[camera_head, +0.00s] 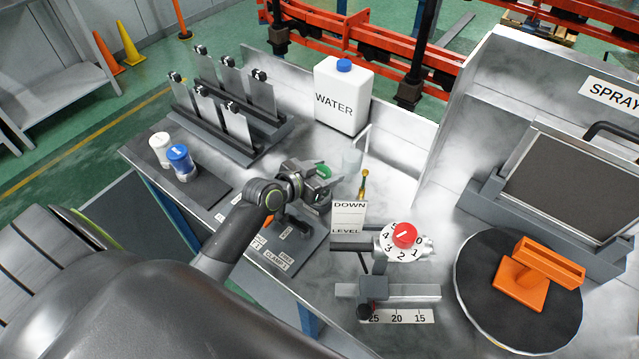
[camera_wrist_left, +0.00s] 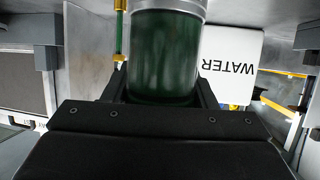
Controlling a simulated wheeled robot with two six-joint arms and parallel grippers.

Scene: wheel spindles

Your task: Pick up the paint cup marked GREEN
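The green paint cup (camera_wrist_left: 165,55) is between the fingers of my left gripper (camera_wrist_left: 162,92), its sides flush with both, in the left wrist view. That view is upside down, and one end of the cup runs out of the frame. In the head view its green top (camera_head: 323,171) shows at the left gripper (camera_head: 318,180), which hides most of the body. The gripper appears shut on the cup. Whether the cup touches the bench cannot be told. No GREEN marking is readable. My right gripper is not in view.
White (camera_head: 160,148) and blue (camera_head: 180,160) cups stand on a dark tray at left. A rack of upright panels (camera_head: 230,120) and a WATER jug (camera_head: 343,95) are behind. A small clear container (camera_head: 352,160), brass nozzle (camera_head: 364,185) and red-knob dial (camera_head: 404,235) are close on the right.

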